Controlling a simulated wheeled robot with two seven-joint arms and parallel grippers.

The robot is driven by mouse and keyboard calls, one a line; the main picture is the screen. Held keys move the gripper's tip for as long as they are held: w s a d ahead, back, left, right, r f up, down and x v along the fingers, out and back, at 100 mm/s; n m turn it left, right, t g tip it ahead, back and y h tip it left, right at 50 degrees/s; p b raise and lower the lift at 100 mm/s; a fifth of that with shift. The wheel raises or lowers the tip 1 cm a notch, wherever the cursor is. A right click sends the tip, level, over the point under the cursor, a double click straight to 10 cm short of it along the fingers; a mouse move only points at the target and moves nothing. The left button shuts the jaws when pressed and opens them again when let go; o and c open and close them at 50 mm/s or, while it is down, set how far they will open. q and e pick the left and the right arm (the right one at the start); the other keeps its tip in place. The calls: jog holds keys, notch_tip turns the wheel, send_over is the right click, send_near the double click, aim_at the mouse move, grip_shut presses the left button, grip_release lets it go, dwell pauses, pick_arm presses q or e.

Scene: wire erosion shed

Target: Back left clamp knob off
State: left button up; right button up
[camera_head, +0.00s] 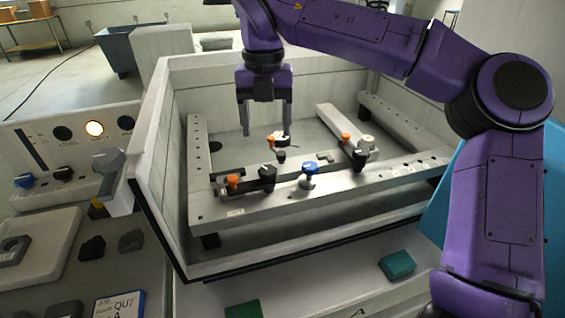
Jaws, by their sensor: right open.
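My right gripper (266,131) reaches down into the pale tank, its two fingers apart and empty. Just below its fingertips is the back left clamp, with a small orange piece (270,141) and a dark knob (281,156). A finger partly covers this clamp, and I cannot tell whether it touches. Other clamps show an orange piece at front left (233,180), a black knob (267,173), a blue knob (310,168) and an orange piece at back right (345,138). My left gripper is not in view.
The tank wall (160,150) rises around the clamp frame (330,190). A control panel (60,140) with a lit lamp stands at left. Green blocks (397,265) lie in front. My right arm crosses above the tank's back and right side.

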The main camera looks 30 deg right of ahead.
aim_at(268, 169)
notch_tip(268, 169, down, 9)
jog(key=shift+f, duration=0.2)
jog(key=shift+a+f, duration=0.1)
jog(key=shift+f, duration=0.45)
jog(key=c, duration=1.1)
